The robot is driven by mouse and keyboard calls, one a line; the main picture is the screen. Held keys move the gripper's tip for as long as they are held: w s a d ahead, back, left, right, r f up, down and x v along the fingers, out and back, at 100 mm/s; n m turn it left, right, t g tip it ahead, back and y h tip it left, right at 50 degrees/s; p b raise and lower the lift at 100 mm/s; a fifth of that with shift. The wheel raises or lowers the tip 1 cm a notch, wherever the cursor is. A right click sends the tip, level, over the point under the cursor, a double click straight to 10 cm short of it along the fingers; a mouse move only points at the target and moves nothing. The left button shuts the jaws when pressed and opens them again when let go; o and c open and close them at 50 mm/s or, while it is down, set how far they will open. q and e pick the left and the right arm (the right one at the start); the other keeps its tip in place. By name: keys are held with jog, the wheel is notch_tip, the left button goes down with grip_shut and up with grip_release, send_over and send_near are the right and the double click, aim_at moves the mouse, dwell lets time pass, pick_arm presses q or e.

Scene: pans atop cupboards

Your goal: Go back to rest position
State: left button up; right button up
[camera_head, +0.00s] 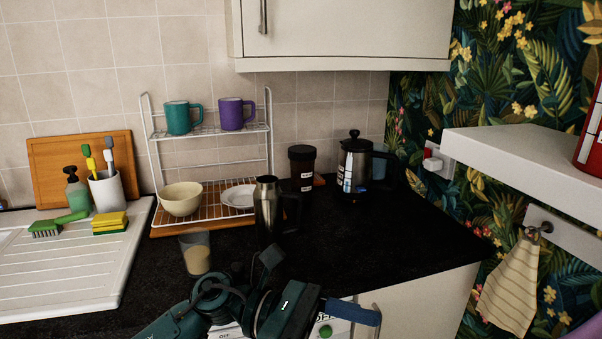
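My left arm comes in from the bottom left, and its dark teal gripper (292,308) is low in front of the counter's front edge. My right gripper is not in view. No pan shows in this view.
The black countertop (390,235) is clear at right. A glass (195,254), a steel mug (267,208) and a wire rack (272,150) stand near the arm. A wall cupboard (340,30) hangs above; a white shelf (515,150) juts in at right.

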pick_arm(q)
jog(key=w+a+f+n+t+y+p, duration=0.1)
jog(key=w+a+f+n+t, duration=0.25)
jog(key=n+t, duration=1.05)
jog(key=w+a+f+n+t+y+p, duration=0.2)
jog(key=a+n+t, duration=0.45)
jog(key=n, duration=1.45)
jog(key=s+a+f+n+g+y, duration=0.1)
jog(key=s+a+f+n+y, duration=0.2)
jog(key=f+n, duration=0.3)
jog(key=s+a+f+n+g+y, duration=0.1)
jog(key=s+a+f+n+y, duration=0.3)
jog(key=f, duration=0.5)
jog(key=s+a+f+n+g+y, duration=0.1)
jog(key=s+a+f+n+y, duration=0.2)
jog(key=s+f+n, duration=0.2)
notch_tip(320, 180, down, 2)
jog(key=n, duration=0.4)
jog(key=shift+a+f+g+y, duration=0.25)
jog(key=shift+a+g+y, duration=0.05)
jog(key=shift+g, duration=0.05)
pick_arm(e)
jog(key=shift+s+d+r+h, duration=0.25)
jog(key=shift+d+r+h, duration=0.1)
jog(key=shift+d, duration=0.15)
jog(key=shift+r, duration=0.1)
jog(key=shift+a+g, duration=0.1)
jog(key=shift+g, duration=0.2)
